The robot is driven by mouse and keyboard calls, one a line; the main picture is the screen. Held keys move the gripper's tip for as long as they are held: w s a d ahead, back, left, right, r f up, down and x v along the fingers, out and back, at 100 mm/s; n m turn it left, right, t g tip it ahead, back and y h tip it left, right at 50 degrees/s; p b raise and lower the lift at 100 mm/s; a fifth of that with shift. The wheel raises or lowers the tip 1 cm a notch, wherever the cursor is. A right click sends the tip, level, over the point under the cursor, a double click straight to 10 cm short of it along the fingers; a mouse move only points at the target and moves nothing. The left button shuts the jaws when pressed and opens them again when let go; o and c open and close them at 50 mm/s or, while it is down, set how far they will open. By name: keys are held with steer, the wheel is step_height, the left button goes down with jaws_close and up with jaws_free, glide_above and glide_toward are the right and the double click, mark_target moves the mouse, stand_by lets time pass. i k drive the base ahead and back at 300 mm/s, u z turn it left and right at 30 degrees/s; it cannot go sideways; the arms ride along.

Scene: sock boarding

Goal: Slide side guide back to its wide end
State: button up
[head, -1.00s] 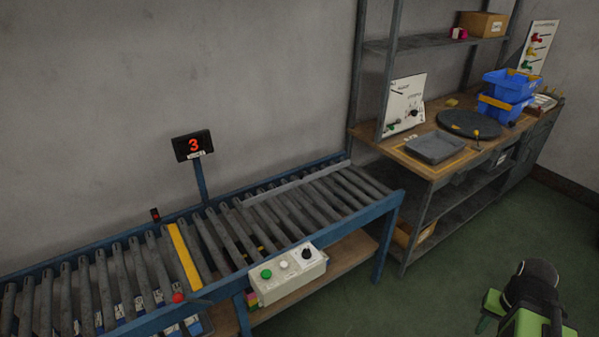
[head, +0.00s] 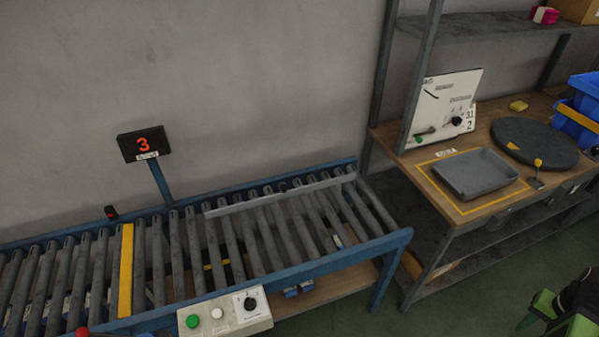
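The side guide (head: 275,195) is a long, thin grey metal bar lying on the roller conveyor (head: 180,262) in the head view. It runs slantwise along the far side of the rollers. Its right end is close to the far blue rail, and its left end lies further in over the rollers. Nothing touches the guide. Green and black parts of my arm show at the lower right corner, well apart from the conveyor. No gripper fingertips can be made out.
A control box (head: 225,313) with green, white and black controls sits on the near rail. A display (head: 143,144) reading 3 stands behind the conveyor. A yellow strip (head: 126,270) crosses the rollers. A wooden workbench (head: 405,150) with a grey tray (head: 474,174) stands right.

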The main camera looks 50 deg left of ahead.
mark_target(286, 193)
steer(key=u, duration=0.3)
steer(key=i, duration=0.1)
steer(key=u, duration=3.65)
steer(key=i, duration=0.15)
steer(key=z, duration=1.2)
steer(key=i, duration=0.85)
steer(key=u, duration=0.25)
